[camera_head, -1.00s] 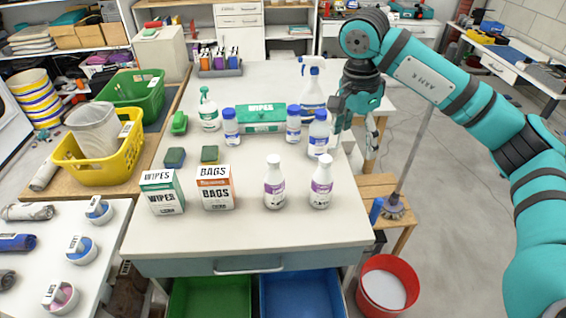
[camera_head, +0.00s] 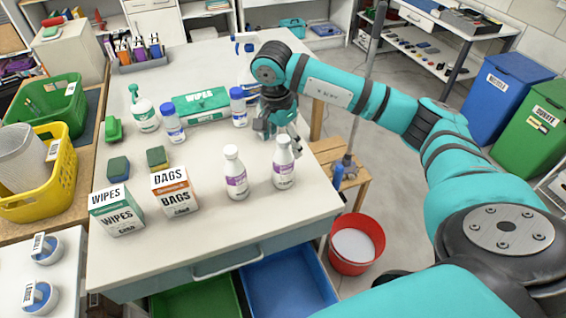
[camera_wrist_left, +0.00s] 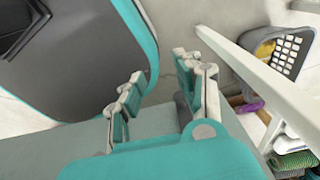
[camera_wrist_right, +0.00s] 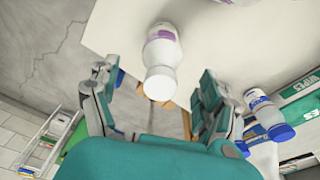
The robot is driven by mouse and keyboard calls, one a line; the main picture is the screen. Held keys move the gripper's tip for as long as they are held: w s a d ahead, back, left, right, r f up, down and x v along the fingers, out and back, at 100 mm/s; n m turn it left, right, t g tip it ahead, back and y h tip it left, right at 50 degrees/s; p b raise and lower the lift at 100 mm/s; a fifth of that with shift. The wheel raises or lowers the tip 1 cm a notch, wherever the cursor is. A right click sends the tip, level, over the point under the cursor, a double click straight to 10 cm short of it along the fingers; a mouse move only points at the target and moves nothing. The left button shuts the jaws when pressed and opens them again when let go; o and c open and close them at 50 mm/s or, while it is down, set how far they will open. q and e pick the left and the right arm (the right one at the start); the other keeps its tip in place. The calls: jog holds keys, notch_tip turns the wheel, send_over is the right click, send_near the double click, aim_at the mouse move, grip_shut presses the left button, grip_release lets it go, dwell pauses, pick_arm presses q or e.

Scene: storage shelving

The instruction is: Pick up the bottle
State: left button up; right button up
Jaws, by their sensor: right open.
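Two white bottles with purple labels stand upright near the table's front, a left one (camera_head: 235,173) and a right one (camera_head: 284,163). My right gripper (camera_head: 279,131) is just behind the right bottle, low over the table, open and empty. In the right wrist view, a white purple-labelled bottle (camera_wrist_right: 161,62) lies ahead between the spread fingers of that gripper (camera_wrist_right: 157,84); I cannot tell whether they touch it. Blue-capped white bottles (camera_head: 172,124) (camera_head: 238,106) stand further back. My left gripper (camera_wrist_left: 160,88) shows only in its wrist view, fingers apart and empty, away from the bottles.
A wipes box (camera_head: 117,212) and a bags box (camera_head: 175,191) stand left of the bottles. A green wipes pack (camera_head: 201,105), a green-topped spray bottle (camera_head: 143,112) and sponges (camera_head: 118,168) are behind. A red bucket (camera_head: 357,243) stands on the floor to the right.

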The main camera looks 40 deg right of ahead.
aim_at(284, 154)
jog(key=shift+f, duration=0.5)
jog(key=f, duration=0.1)
jog(key=f+p, duration=0.2)
jog(key=shift+w+d+f, duration=0.1)
jog(key=shift+d+f, duration=0.3)
jog(key=shift+f, duration=0.35)
pick_arm(q)
jog(key=shift+s+d+r, duration=0.1)
jog(key=shift+r, duration=0.5)
jog(key=shift+s+d+r, duration=0.1)
jog(key=shift+r, duration=0.45)
pick_arm(e)
jog(key=c, duration=1.1)
pick_arm(q)
jog(key=shift+w, duration=0.2)
